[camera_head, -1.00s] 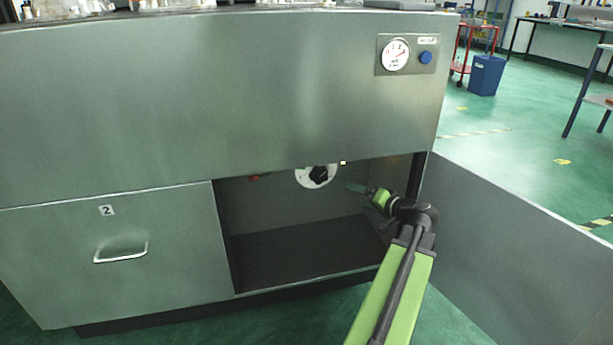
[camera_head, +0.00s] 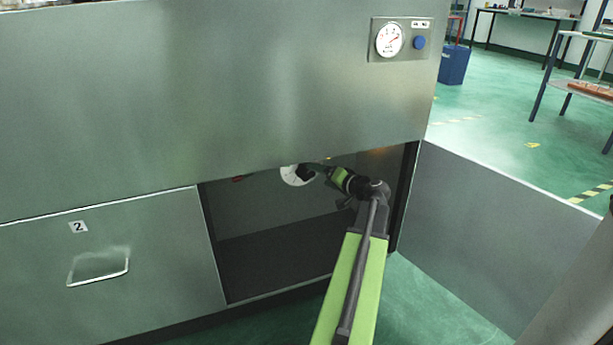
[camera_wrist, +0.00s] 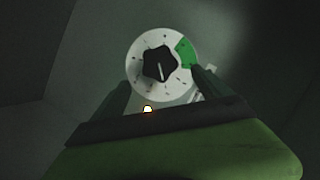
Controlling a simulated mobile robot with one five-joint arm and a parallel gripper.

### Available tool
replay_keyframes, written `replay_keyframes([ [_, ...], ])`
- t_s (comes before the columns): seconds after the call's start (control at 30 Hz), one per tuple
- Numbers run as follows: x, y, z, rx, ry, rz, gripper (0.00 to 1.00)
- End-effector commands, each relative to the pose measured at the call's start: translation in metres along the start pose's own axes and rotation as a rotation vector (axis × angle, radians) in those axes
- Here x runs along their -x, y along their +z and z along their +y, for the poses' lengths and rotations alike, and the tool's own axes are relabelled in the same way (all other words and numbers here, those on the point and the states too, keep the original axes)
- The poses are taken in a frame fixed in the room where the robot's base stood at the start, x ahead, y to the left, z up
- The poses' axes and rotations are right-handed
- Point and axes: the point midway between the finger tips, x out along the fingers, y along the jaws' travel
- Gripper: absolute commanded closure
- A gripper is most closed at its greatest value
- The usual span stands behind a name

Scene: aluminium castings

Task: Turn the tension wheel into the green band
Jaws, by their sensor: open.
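The tension wheel is a black star-shaped knob (camera_wrist: 160,65) on a round white dial (camera_wrist: 142,80) with tick marks. The green band (camera_wrist: 185,52) is on the dial's upper right. A light pointer line on the knob points down, slightly right, outside the band. In the head view the dial (camera_head: 291,177) shows inside the open cabinet, partly covered by the cabinet's upper panel and my gripper. My gripper (camera_wrist: 158,82) is open, its two fingers below and either side of the knob in the wrist view. In the head view my gripper (camera_head: 318,170) reaches in from the right.
The cabinet opening (camera_head: 270,245) has a dark floor and a low upper edge. The open door (camera_head: 500,235) stands to the right. A drawer (camera_head: 105,265) marked 2 is at left. A gauge (camera_head: 390,40) and blue button (camera_head: 420,43) are above. A small light (camera_wrist: 147,109) glows below the dial.

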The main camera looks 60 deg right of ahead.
Motion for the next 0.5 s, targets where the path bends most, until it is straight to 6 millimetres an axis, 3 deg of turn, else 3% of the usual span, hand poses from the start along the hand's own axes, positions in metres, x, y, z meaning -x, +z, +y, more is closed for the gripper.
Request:
replay_keyframes([
  [0.03, -0.016, 0.001, 0.003, 0.001, -0.002, -0.003, 0.13],
  [0.2, -0.054, 0.001, 0.002, 0.000, -0.002, -0.002, 0.13],
  [0.33, -0.072, 0.001, 0.001, 0.000, -0.001, -0.002, 0.13],
  [0.5, -0.081, 0.001, 0.000, 0.001, 0.000, -0.001, 0.13],
])
